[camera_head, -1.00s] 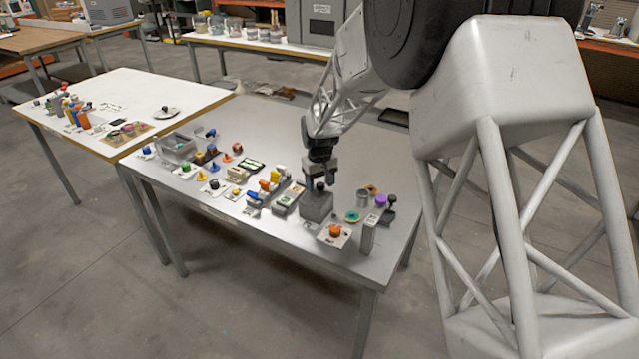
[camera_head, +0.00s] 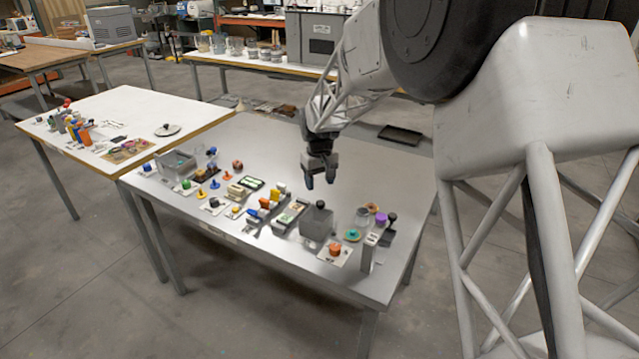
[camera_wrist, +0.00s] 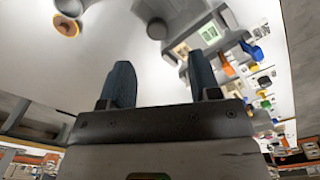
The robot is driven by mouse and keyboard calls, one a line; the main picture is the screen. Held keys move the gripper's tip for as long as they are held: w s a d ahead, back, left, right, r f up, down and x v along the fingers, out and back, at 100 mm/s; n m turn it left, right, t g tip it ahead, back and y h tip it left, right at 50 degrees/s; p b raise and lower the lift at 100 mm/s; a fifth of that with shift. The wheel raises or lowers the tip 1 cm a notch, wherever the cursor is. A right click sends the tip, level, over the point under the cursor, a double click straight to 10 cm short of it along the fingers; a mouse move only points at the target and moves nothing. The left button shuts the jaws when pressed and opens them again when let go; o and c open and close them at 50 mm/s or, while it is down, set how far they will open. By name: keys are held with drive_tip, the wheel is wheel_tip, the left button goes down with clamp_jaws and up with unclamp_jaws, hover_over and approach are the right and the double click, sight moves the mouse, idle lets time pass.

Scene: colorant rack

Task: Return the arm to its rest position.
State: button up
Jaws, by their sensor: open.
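My gripper (camera_head: 320,181) hangs above the metal table (camera_head: 270,140), behind the grey block with a black knob (camera_head: 317,221). Its two fingers are apart with nothing between them. In the wrist view, my gripper (camera_wrist: 160,85) shows two dark fingers spread over the pale tabletop, with an empty gap. My arm reaches in from the upper right in the head view.
Several small coloured parts stand along the table's front half, including an orange knob on a plate (camera_head: 334,249) and a purple-topped piece (camera_head: 381,219). A clear bin (camera_head: 178,163) is at the left. A white table (camera_head: 110,110) adjoins. The metal table's rear is mostly clear.

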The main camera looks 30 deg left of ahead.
idle(0.4)
drive_tip(key=s+d+r+m, duration=0.25)
drive_tip(key=d+r, duration=0.25)
drive_tip(key=d, duration=0.7)
drive_tip(key=s+d+r+m+t, duration=0.1)
drive_tip(key=s+d+r, duration=0.35)
drive_tip(key=d, duration=0.75)
drive_tip(key=s+d+r+m, duration=0.1)
drive_tip(key=d+r+m, duration=0.1)
drive_tip(key=d+r, duration=0.8)
drive_tip(key=s+d+f+m, duration=0.2)
drive_tip(key=s+d+m, duration=0.1)
drive_tip(key=s+d, duration=1)
drive_tip(key=s+d+f+m+t, duration=0.1)
drive_tip(key=s+d+f+m, duration=0.1)
drive_tip(key=s+d, duration=1.1)
drive_tip(key=shift+s+f+m+t, duration=0.3)
drive_tip(key=shift+s+m, duration=0.15)
drive_tip(key=shift+s, duration=0.35)
